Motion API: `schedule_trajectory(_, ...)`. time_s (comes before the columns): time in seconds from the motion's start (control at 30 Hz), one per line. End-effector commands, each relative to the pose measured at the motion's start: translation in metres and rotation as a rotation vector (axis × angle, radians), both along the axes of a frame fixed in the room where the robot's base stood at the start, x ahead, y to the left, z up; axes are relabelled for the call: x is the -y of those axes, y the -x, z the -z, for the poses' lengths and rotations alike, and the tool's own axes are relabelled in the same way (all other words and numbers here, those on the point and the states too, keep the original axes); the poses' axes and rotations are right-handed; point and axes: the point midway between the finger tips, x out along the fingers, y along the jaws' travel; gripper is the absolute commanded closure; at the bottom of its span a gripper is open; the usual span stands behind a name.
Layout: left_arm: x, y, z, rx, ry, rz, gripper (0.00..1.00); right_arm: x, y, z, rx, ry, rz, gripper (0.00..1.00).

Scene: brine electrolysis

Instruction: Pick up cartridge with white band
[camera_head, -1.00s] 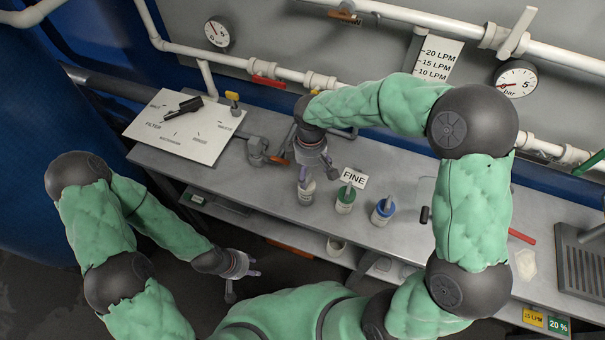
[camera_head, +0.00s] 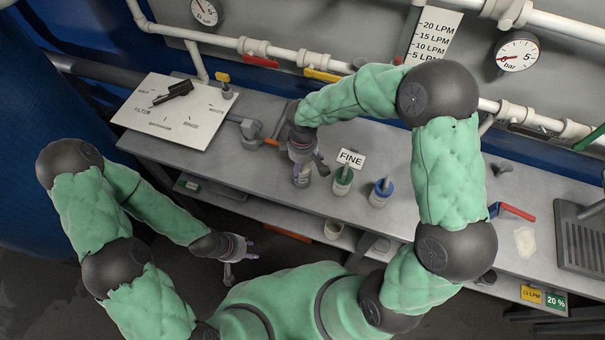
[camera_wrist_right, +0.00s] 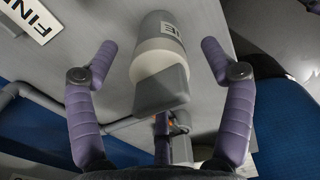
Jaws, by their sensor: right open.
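A green-banded cartridge (camera_head: 342,181) and a blue-banded cartridge (camera_head: 380,193) stand to the right of it. Pipes run along the back wall.

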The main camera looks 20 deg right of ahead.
Motion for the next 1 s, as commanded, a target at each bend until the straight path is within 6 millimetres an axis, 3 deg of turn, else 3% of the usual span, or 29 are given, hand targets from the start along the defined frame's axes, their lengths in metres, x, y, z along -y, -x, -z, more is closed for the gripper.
schedule_trajectory(0.1,0.0,0.0,0.0046,0.0,0.0,0.0,0.6,0.0003,-0.0006,0.0135,0.001,-0.001,0.001,0.19)
schedule_trajectory(0.33,0.0,-0.0001,0.0037,0.0,0.0,0.0,0.6,0.0004,-0.0008,0.0139,0.002,-0.001,0.002,0.19)
schedule_trajectory(0.5,0.0,-0.0001,0.0037,0.0,0.0,0.0,0.6,0.0004,-0.0008,0.0138,0.002,-0.001,0.001,0.67)
schedule_trajectory(0.6,-0.0001,-0.0001,0.0037,0.0,0.0,0.0,0.6,0.0003,-0.0007,0.0139,0.001,0.0,0.001,0.89)
schedule_trajectory(1.0,0.0,0.0,0.0019,0.0,0.0,0.0,0.6,0.0003,-0.0016,0.0072,0.004,-0.001,0.001,0.9)
